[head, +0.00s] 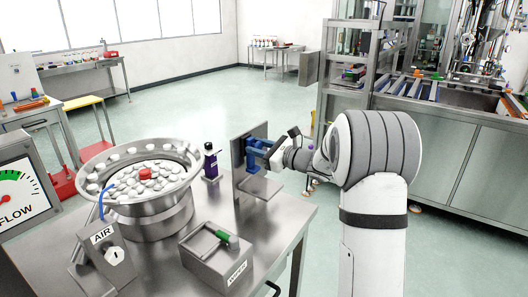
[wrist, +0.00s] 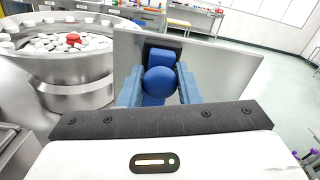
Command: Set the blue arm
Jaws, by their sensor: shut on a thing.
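The blue arm (wrist: 160,80) is a rounded blue piece mounted on an upright metal plate (head: 237,160). In the wrist view it sits between the two blue fingers of my gripper (wrist: 160,92). In the head view my gripper (head: 262,147) reaches in from the right at the plate, shut on the blue arm. The fingers and the blue arm look alike in colour there, so the exact contact is hard to see.
A round metal bowl (head: 108,190) holds white caps and one red cap (head: 145,174). A dark bottle (head: 210,161) stands between bowl and plate. An AIR box (head: 103,257), a metal box with a green handle (head: 222,255) and a FLOW gauge (head: 22,192) are nearby.

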